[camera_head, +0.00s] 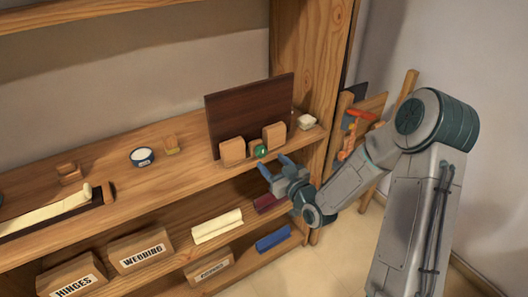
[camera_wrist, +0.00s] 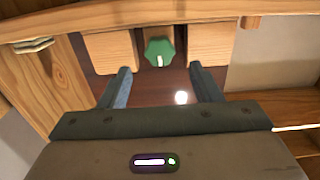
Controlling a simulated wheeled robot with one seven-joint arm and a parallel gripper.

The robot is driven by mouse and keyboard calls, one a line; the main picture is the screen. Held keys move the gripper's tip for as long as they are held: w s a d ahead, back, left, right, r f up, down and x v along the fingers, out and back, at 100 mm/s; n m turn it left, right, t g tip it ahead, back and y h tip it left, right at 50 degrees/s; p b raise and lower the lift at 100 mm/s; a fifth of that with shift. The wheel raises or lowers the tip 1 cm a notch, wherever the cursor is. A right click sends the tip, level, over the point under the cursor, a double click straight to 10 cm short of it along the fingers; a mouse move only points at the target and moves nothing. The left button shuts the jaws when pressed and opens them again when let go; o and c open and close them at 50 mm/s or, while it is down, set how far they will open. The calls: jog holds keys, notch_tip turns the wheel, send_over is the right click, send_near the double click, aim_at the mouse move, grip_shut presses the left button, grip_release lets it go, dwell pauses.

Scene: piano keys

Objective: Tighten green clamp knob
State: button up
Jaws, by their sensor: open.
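The green clamp knob (camera_head: 260,151) sits between two wooden blocks at the foot of a dark brown panel on the shelf. In the wrist view the green knob (camera_wrist: 159,52), lobed with a pale mark, shows between the blocks, just beyond my fingertips. My gripper (camera_head: 275,164) is in front of the shelf edge, a little below and right of the knob. In the wrist view my gripper (camera_wrist: 158,72) is open, with its two blue-grey fingers spread to either side of the knob and nothing between them. I cannot tell the exact gap to the knob.
A left wooden block (camera_head: 232,151) and a right wooden block (camera_head: 274,136) flank the knob, before the dark panel (camera_head: 247,104). A small pale item (camera_head: 306,122) stands right of them. A blue-rimmed bowl (camera_head: 142,157) stands left.

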aim_at(263, 153)
jog(key=x, duration=0.5)
jog(key=shift+w+a+p, duration=0.2)
jog(key=shift+w+p, duration=0.05)
jog(key=shift+p, duration=0.1)
jog(key=c, duration=1)
